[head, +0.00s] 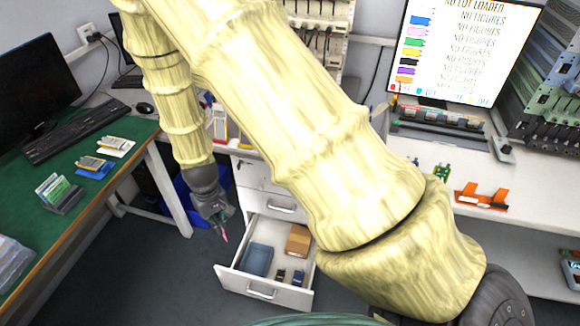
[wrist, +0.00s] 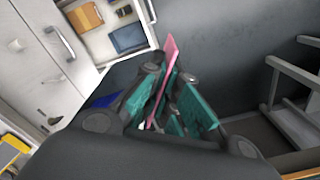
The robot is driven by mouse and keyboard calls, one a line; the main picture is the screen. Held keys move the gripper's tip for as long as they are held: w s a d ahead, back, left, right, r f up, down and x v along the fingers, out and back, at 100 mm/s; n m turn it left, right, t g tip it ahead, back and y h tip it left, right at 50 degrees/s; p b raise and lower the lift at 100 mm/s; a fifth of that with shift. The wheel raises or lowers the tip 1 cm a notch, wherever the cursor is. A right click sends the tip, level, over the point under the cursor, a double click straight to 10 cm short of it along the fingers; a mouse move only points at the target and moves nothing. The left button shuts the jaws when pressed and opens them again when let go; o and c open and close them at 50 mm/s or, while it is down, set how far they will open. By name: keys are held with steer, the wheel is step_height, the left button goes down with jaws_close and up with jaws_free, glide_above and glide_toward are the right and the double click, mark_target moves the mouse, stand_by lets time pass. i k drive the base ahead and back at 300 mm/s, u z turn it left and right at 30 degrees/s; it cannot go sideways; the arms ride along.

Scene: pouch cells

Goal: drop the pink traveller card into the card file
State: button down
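My gripper (head: 217,211) hangs over the floor to the left of the open drawer, with its fingers pointing down. It is shut on the pink traveller card (wrist: 169,62); in the wrist view the card sticks out between the teal finger pads of my gripper (wrist: 168,100). In the head view only a small pink tip of the card (head: 225,237) shows below the fingers. The card file appears to be the small dark holder (head: 68,203) with upright green and white cards on the green desk at the left, well apart from my gripper. The wrist view does not show it.
My arm hides the middle.

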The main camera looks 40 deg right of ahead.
mark_target(260, 266)
steer(key=z, duration=0.25)
steer(key=k, duration=0.65)
steer(key=u, duration=0.75)
steer(key=i, duration=0.65)
steer(key=z, duration=0.6)
steer(key=i, duration=0.55)
steer(key=z, duration=0.55)
